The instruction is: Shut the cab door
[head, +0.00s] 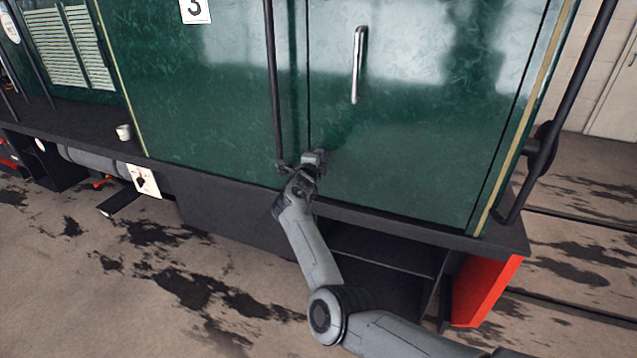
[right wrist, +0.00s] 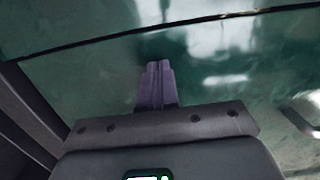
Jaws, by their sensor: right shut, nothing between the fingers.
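The green cab door (head: 430,120) fills the right part of the tram's side in the head view. It looks flush with the side panel, with thin dark seams at its left and right edges. Its upright metal handle (head: 357,65) is near its left edge. My right gripper (head: 317,157) is at the door's lower left corner, below the handle. In the right wrist view its fingers (right wrist: 158,85) are shut and empty, pointing at the green door surface (right wrist: 230,75). I cannot tell whether they touch it. My left gripper is not in view.
A dark upright handrail (head: 274,90) stands just left of the door, close to my right gripper. Another rail (head: 565,110) is at the right corner. A step recess (head: 380,265) lies below.

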